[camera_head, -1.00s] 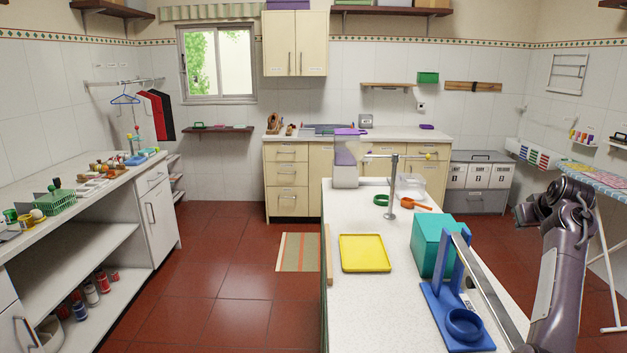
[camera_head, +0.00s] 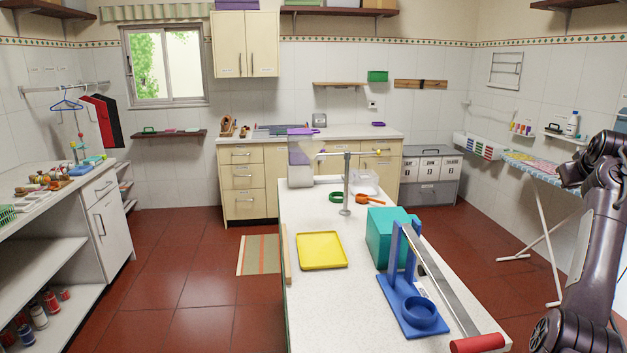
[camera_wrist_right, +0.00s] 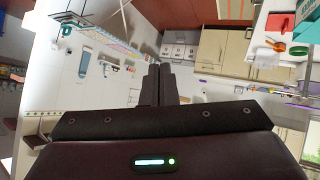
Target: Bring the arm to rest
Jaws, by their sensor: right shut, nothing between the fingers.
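My right arm (camera_head: 597,240) stands folded upright at the right edge of the head view, to the right of the white counter (camera_head: 340,315). In the right wrist view my right gripper (camera_wrist_right: 157,70) has its two dark fingers together with nothing between them. They are in the air, apart from any object. My left arm and left gripper are not in view.
The counter holds a yellow tray (camera_head: 321,251), a teal box (camera_head: 388,236), a blue stand (camera_head: 413,306) and a sloping bar with a red end (camera_head: 477,343). An ironing board (camera_head: 538,167) stands behind my right arm. Red floor (camera_head: 205,270) is clear left of the counter.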

